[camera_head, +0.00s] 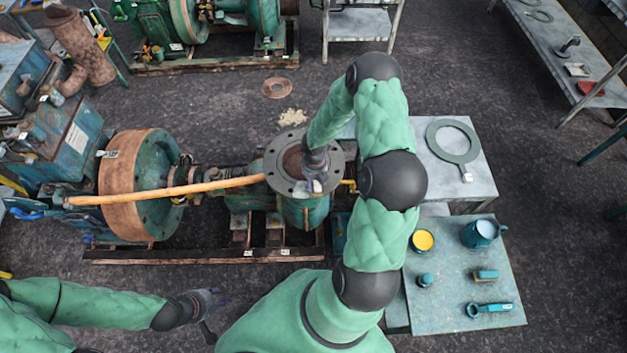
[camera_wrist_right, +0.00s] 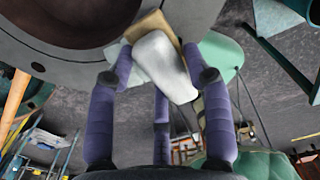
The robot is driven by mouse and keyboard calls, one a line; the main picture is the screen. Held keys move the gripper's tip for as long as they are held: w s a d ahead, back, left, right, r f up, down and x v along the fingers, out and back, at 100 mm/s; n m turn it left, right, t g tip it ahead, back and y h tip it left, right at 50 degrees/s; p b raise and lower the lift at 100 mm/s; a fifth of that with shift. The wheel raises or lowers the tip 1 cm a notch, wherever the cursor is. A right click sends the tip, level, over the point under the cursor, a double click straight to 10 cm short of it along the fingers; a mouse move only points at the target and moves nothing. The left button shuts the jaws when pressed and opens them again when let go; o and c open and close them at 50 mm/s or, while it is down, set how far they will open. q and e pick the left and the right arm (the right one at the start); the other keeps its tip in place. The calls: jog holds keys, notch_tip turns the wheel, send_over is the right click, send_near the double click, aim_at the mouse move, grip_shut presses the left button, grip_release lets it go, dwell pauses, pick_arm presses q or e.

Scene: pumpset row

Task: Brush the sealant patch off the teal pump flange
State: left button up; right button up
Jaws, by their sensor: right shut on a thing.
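The teal pump (camera_head: 305,212) carries a grey round flange (camera_head: 276,178) with bolt holes and a rust-brown bore. In the right wrist view the flange (camera_wrist_right: 50,58) fills the top left. My right gripper (camera_head: 316,180) is over the near part of the flange. In the wrist view this gripper (camera_wrist_right: 160,75) is shut on a pale block with a tan strip (camera_wrist_right: 165,65), which looks like a brush, close beside the flange rim. I cannot tell whether it touches. No sealant patch can be made out. My left gripper (camera_head: 212,312) is empty, fingers spread, at lower left.
An orange pole (camera_head: 170,191) reaches to the flange's left edge. A coupling wheel (camera_head: 130,185) stands left. A ring (camera_head: 437,155) lies behind.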

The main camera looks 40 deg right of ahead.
jog(key=shift+w+a, duration=1.45)
jog(key=shift+a, duration=0.25)
jog(key=shift+f+b, duration=0.4)
jog(key=shift+f, duration=0.15)
dwell(0.6)
jog(key=shift+p, duration=0.3)
dwell(0.7)
jog(key=shift+a, duration=0.1)
dwell(0.3)
jog(key=w+a, duration=0.2)
jog(key=a, duration=0.1)
jog(key=shift+w+a, duration=0.1)
jog(key=shift+w, duration=0.25)
jog(key=shift+s, duration=0.1)
